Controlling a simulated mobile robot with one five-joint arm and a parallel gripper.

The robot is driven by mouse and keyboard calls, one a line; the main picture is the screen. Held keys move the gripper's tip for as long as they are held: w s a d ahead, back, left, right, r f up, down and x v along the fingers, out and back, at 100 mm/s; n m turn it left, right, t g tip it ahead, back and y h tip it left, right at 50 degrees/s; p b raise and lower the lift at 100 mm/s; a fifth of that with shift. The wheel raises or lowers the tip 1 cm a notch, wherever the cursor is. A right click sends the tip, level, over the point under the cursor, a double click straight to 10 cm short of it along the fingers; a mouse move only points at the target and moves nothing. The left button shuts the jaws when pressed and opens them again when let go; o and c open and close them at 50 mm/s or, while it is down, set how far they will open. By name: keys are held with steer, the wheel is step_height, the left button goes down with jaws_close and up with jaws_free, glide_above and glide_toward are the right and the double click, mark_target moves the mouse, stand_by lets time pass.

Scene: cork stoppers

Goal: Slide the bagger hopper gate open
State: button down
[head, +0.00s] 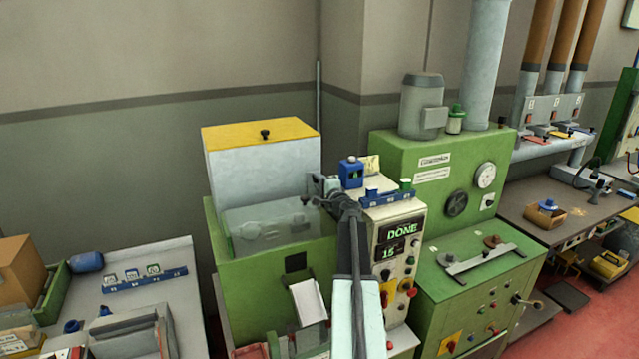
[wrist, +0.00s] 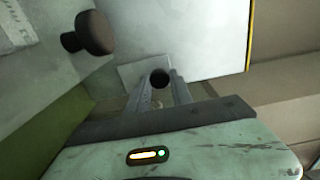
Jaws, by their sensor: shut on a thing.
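The bagger is a green machine with a pale hopper (head: 262,168) under a yellow lid. My gripper (head: 322,186) is at the hopper's lower right side. In the wrist view my gripper (wrist: 158,84) has its two fingers shut on a dark round knob (wrist: 160,77). A small pale plate (wrist: 129,73) shows behind the knob, against the hopper wall (wrist: 205,35); it looks like the gate. In the head view my gripper and arm hide the gate and knob. How far the gate is open cannot be told.
A brown knob (wrist: 96,33) stands close by at the upper left of the wrist view. A clear cover (head: 270,228) is left of my gripper.

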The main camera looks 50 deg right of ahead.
steer(key=c, duration=1.1)
jaws_free()
steer(key=shift+r, duration=0.3)
steer(key=shift+f, duration=0.1)
steer(key=v, duration=0.8)
steer(key=shift+w, duration=0.1)
